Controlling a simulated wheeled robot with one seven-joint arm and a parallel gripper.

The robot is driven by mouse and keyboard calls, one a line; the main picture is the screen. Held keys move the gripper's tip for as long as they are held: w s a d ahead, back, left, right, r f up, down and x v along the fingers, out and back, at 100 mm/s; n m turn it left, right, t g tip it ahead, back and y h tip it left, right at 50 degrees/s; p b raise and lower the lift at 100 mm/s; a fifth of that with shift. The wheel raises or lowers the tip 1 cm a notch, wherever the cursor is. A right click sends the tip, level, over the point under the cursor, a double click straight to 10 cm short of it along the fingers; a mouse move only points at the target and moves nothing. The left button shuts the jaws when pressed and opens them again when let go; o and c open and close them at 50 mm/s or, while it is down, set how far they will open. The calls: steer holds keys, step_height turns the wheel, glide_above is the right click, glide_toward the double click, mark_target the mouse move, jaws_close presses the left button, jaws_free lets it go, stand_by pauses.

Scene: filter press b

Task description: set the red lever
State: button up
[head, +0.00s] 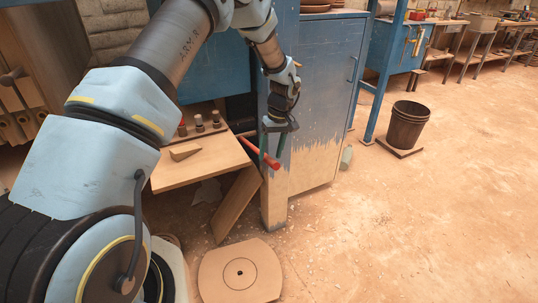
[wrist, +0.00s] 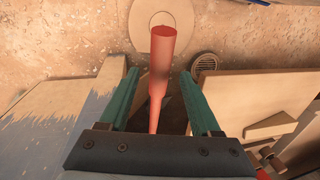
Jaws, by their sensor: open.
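The red lever (head: 267,159) sticks out beside the corner post of the blue cabinet, with its thicker end toward the lower right. In the wrist view the red lever (wrist: 161,55) runs up the middle of the picture, thick at the far end and thin near the jaws. My gripper (head: 272,155) points down at the lever, with its two green fingers apart. In the wrist view my gripper (wrist: 158,80) is open, with one finger on each side of the lever and visible gaps between. The lever's base is hidden behind the gripper body.
A wooden shelf (head: 205,172) with a wedge (head: 185,151) and several knobs lies left of the lever. A board (head: 237,205) leans below it. The blue cabinet (head: 325,80) stands close on the right. A round plate (head: 215,280) lies on the floor; open floor extends right, past a bucket (head: 406,128).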

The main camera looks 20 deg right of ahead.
steer(key=shift+a+f, duration=0.2)
steer(key=shift+f, duration=0.95)
jaws_close()
stand_by(0.6)
